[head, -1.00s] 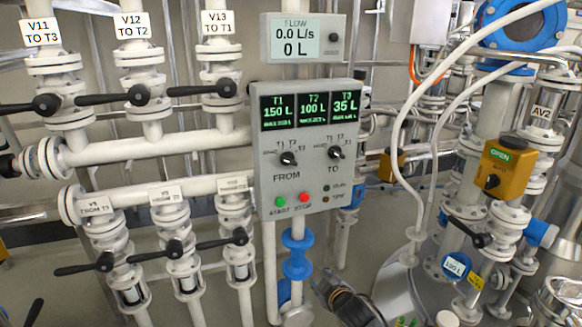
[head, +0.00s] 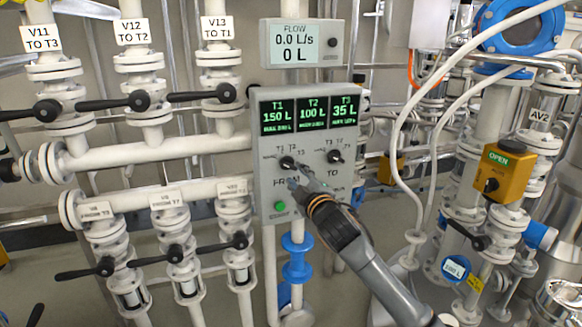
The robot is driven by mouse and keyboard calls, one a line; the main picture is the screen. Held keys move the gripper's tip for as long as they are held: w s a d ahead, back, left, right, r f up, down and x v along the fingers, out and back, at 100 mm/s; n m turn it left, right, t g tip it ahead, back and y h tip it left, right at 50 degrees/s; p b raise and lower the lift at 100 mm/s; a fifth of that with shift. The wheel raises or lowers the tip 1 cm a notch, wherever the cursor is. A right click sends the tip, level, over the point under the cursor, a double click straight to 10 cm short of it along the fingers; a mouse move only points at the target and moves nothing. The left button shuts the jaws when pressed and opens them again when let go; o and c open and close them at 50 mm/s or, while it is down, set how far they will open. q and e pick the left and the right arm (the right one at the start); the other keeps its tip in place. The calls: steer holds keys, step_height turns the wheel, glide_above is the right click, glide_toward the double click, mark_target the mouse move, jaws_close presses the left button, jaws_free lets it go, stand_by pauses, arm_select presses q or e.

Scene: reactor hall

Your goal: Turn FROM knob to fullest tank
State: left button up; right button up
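The grey control panel (head: 265,200) has three green displays: T1 (head: 276,116) reads 150 L, T2 (head: 312,111) reads 100 L and T3 (head: 345,109) reads 35 L. The black FROM knob (head: 288,162) is below them on the left, and the TO knob (head: 334,156) is to its right. My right gripper (head: 297,181) is in front of the panel, just below the FROM knob, its fingertips very near it. Whether it touches the knob, or how far its fingers are apart, is unclear. It hides the STOP button. The FROM knob's pointer direction is too small to read surely.
A flow display (head: 295,41) above the panel reads 0.0 L/s and 0 L. The green START button (head: 280,206) is left of the gripper. Valves with black levers (head: 205,95) stand on the left. Pipes, hoses and a yellow actuator (head: 503,173) stand on the right.

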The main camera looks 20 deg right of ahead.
mark_target(290, 168)
steer(key=shift+w+a, duration=0.1)
steer(key=shift+w, duration=2.65)
jaws_close()
